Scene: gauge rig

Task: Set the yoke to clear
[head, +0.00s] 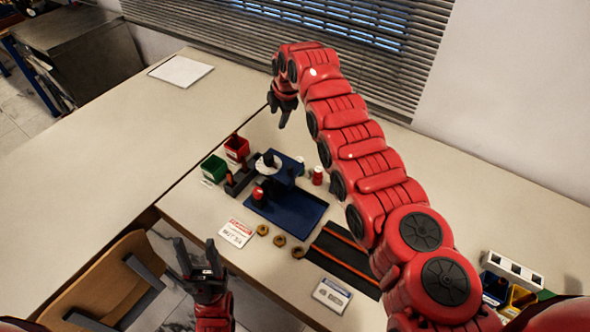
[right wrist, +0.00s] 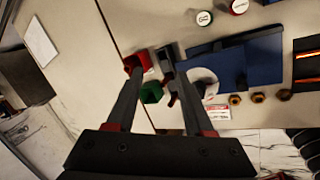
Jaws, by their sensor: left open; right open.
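The gauge rig is a blue base (head: 292,212) on the bench with a raised blue part at its back. A white dial (head: 262,165) with a black piece on it sits at its left; the dial also shows in the right wrist view (right wrist: 206,80). I cannot tell for certain which part is the yoke. My right gripper (head: 283,118) hangs behind the rig, open and empty. In the right wrist view its fingers (right wrist: 150,68) are apart over the bins, left of the dial. My left gripper (head: 195,246) is open and empty in front of the bench edge, apart from the rig.
A red bin (head: 237,147) and a green bin (head: 214,168) stand left of the rig. A red-lettered card (head: 236,233) and brass nuts (head: 279,240) lie in front. A black mat with orange stripes (head: 345,250) lies right. A chair (head: 110,280) stands before the bench.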

